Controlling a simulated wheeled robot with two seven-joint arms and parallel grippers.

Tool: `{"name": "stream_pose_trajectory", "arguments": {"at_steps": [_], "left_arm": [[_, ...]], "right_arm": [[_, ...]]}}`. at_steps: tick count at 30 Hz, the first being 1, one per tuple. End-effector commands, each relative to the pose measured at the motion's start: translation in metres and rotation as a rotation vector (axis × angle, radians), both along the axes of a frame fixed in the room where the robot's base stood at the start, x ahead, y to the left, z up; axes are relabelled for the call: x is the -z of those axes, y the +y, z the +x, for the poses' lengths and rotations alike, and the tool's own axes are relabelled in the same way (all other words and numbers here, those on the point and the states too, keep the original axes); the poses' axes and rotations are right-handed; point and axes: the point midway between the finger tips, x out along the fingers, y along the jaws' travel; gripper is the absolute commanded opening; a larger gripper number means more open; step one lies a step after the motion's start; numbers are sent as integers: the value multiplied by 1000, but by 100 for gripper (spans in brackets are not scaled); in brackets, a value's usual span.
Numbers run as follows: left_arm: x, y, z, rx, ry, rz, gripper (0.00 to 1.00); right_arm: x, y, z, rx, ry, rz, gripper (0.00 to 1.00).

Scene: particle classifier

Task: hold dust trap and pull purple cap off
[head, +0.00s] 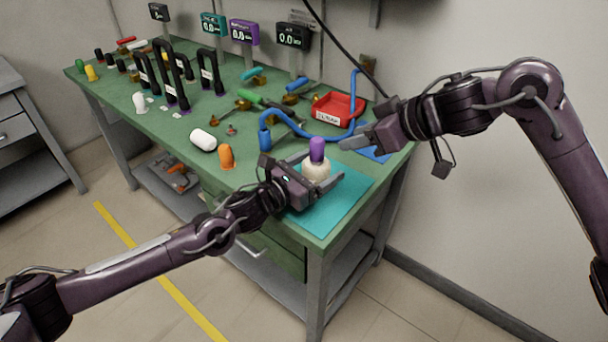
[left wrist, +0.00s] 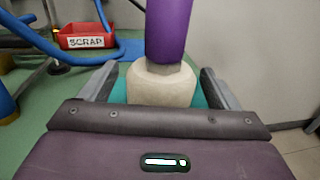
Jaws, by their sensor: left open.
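The dust trap (head: 315,171) is a cream-white rounded body standing upright on a teal mat (head: 345,203) near the front right of the green bench. The purple cap (head: 317,149) sits on top of it. My left gripper (head: 318,176) is open, with its fingers on either side of the cream body. In the left wrist view the cream body (left wrist: 162,86) stands between the open fingers, with the purple cap (left wrist: 168,30) above it. My right gripper (head: 355,138) is up and to the right of the cap, apart from it. Whether its jaws are open is unclear.
A red scrap bin (head: 338,109) and a blue hose (head: 295,130) lie behind the trap. Black handles (head: 172,80) and several displays are farther back. The wall is close on the right.

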Motion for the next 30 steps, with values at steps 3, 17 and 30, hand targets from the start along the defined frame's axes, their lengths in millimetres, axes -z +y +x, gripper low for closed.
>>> {"name": "stream_pose_trajectory", "arguments": {"at_steps": [3, 17, 30], "left_arm": [[0, -9, 8, 1, 1, -1, 83], [0, -12, 12, 0, 1, -1, 71], [0, -12, 12, 0, 1, -1, 44]], "right_arm": [[0, 0, 0, 0, 0, 0, 36], [0, 0, 0, 0, 0, 0, 36], [0, 0, 0, 0, 0, 0, 36]]}}
